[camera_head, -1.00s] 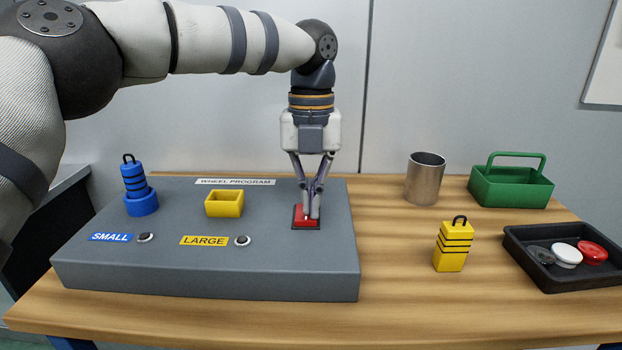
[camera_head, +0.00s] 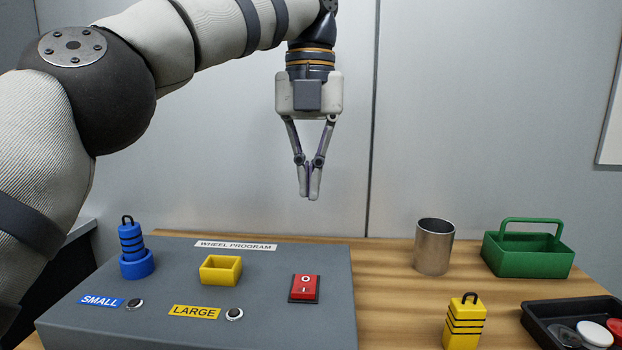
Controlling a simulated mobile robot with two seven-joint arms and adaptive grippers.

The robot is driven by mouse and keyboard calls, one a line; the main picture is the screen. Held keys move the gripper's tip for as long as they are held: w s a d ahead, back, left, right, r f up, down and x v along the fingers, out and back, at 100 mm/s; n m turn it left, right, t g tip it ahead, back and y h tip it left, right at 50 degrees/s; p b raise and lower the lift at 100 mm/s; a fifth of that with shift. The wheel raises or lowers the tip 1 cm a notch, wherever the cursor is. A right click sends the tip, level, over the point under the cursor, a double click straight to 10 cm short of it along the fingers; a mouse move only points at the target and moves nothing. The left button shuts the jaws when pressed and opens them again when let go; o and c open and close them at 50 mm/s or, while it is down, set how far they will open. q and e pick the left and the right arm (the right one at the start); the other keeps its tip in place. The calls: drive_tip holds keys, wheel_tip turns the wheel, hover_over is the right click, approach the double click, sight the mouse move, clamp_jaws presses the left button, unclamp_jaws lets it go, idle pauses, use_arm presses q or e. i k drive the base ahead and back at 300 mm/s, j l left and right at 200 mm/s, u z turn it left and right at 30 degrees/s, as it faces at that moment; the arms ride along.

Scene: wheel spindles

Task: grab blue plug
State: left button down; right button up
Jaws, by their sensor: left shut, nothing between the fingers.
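The blue plug (camera_head: 131,238), a ribbed cylinder with a dark loop on top, stands upright in a round blue socket (camera_head: 137,265) at the left of the grey panel (camera_head: 190,328). My left gripper (camera_head: 309,197) is shut and empty, fingers pointing down. It hangs in the air above the panel's right part, well to the right of the blue plug and higher. My right gripper is not in view.
The panel carries an empty yellow square socket (camera_head: 221,270) and a red rocker switch (camera_head: 304,288). A yellow plug (camera_head: 464,322), a metal cup (camera_head: 434,247), a green carrier (camera_head: 528,250) and a black tray (camera_head: 540,328) with round pieces stand to the right on the wooden table (camera_head: 385,300).

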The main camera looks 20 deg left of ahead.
sight(131, 238)
drive_tip(key=k, duration=1.5)
